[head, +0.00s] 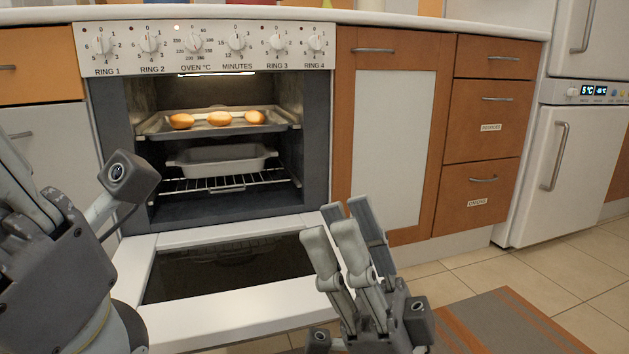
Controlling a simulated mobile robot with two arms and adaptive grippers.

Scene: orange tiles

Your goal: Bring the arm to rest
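My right gripper (341,222) is at the lower middle, in front of the open oven door, with its fingers pointing up. Small gaps show between its fingers, and it looks open with nothing held. My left gripper (60,250) is large at the lower left edge, in front of the cabinet and the oven's left side. Part of it is cut off by the picture's edge and its fingertips are not clear, so I cannot tell its opening. No object shows in it.
The oven (100,110) is open, its door (232,322) folded down. Inside, a tray (160,127) holds bread-like pieces (219,118) above a baking dish (222,167) on a rack. Drawers (487,105) and a fridge (556,170) stand right. Tiled floor (530,265) there is partly covered by a rug (510,325).

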